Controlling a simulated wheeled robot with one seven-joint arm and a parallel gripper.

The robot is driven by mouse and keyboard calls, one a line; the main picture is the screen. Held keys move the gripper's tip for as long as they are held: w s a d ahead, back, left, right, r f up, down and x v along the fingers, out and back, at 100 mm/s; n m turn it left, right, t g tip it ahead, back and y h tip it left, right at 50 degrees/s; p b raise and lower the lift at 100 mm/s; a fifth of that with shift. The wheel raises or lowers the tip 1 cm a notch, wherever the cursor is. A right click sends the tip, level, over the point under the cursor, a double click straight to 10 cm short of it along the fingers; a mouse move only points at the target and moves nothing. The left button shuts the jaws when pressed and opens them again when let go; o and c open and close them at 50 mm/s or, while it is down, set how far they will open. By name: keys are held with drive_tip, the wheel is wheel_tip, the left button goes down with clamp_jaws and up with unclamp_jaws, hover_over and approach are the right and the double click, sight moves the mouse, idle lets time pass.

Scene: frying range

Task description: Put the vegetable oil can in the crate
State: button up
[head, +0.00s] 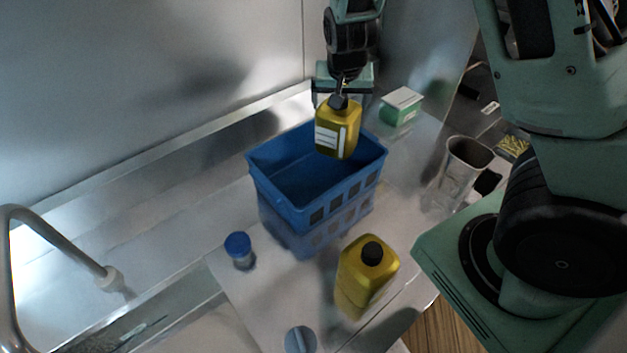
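The blue crate (270,196) stands open on the steel counter in the middle of the head view. A yellow can with a dark cap and white label (344,134), which looks like the vegetable oil can, hangs upright over the crate's back right part. My gripper (341,88) points down and is shut on this can at its cap. The can hides part of the crate's back rim. The label is too small to read. A second yellow can with a black cap (361,279) stands on the counter in front of the crate.
A blue-capped jar (239,251) stands left of the second can, and a round grey-blue lid (300,340) is at the front edge. A green and white box (401,106) and a metal cup (463,168) are at the right. A curved tap (55,235) is at the left.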

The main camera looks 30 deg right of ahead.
sight(338, 134)
wheel_tip(338, 134, down, 10)
drive_tip(key=shift+r+p, duration=0.1)
drive_tip(key=shift+p, duration=0.65)
drive_tip(key=o, duration=1.1)
drive_tip(key=shift+o, duration=0.2)
